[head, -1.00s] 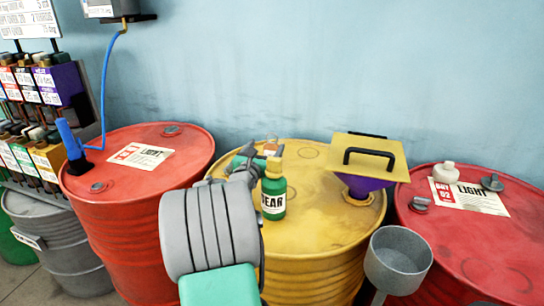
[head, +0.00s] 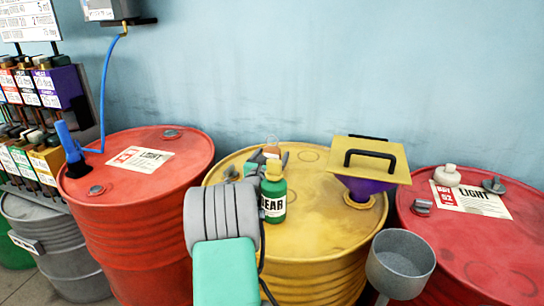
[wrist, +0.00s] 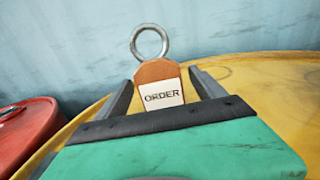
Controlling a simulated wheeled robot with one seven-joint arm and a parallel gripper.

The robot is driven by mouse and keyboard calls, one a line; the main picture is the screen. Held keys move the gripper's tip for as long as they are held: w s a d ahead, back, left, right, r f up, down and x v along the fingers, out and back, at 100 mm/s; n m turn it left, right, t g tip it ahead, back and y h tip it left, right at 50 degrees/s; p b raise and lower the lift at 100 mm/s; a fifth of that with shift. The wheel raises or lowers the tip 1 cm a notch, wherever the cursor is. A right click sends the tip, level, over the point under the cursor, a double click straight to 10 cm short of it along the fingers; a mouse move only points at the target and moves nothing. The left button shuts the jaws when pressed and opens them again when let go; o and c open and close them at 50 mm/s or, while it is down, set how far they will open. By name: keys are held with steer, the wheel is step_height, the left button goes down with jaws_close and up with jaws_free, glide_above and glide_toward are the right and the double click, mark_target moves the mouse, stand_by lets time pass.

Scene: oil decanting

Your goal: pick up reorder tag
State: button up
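The reorder tag shows in the wrist view as an orange-brown tag (wrist: 147,73) with a metal ring on top and a white label reading "ORDER". It stands upright above the yellow drum (wrist: 277,88). My gripper (wrist: 161,76) is open, with one dark finger on each side of the tag and a narrow gap showing at each side. The tag's lower end is hidden by my gripper's body. In the head view only the tag's top (head: 272,146) shows, behind the green GEAR bottle (head: 273,195), and my fingers are mostly hidden there.
The GEAR bottle stands close to my wrist on the yellow drum (head: 315,225). A purple funnel (head: 362,188) under a yellow handled plate (head: 385,168) is to the right. Red drums (head: 140,225) stand on both sides. A grey funnel (head: 400,270) is in front. The wall is behind.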

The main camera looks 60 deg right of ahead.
steer(key=c, duration=1.4)
